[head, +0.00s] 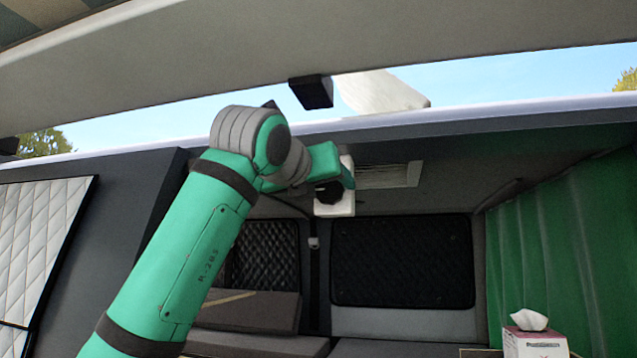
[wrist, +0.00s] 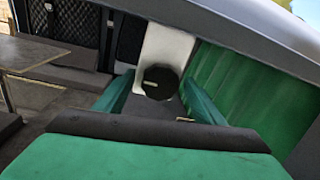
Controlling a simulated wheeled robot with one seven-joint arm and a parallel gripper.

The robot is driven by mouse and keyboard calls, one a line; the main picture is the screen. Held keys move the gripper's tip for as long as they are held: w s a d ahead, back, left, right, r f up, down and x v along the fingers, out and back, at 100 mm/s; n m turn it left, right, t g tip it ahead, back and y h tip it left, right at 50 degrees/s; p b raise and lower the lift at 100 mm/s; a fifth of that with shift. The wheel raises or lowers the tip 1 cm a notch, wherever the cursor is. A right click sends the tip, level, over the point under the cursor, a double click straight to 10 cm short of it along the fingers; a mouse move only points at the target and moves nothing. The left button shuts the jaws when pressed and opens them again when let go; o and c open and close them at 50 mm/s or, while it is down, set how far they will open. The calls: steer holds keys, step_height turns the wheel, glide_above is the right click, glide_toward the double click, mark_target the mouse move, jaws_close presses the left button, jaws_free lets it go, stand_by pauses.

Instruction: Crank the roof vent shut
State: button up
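The roof vent's white lid (head: 378,92) stands tilted up above the van roof in the head view. Under the roof, a white housing (head: 342,208) carries a black crank knob (head: 328,192). In the wrist view the knob (wrist: 160,82) has a pale mark on its face, with the white housing (wrist: 166,46) behind it. My gripper (wrist: 157,88) is open, with one teal finger on each side of the knob and visible gaps between. Whether the fingertips reach the knob's depth I cannot tell. In the head view my arm partly hides the housing.
A pale slatted panel (head: 390,175) is on the ceiling right of the housing. A green curtain (head: 560,250) hangs at right. A tissue box (head: 533,342) stands at lower right. The roof edge (head: 480,115) and raised tailgate (head: 420,35) are close above my arm.

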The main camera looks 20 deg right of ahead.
steer(key=c, duration=1)
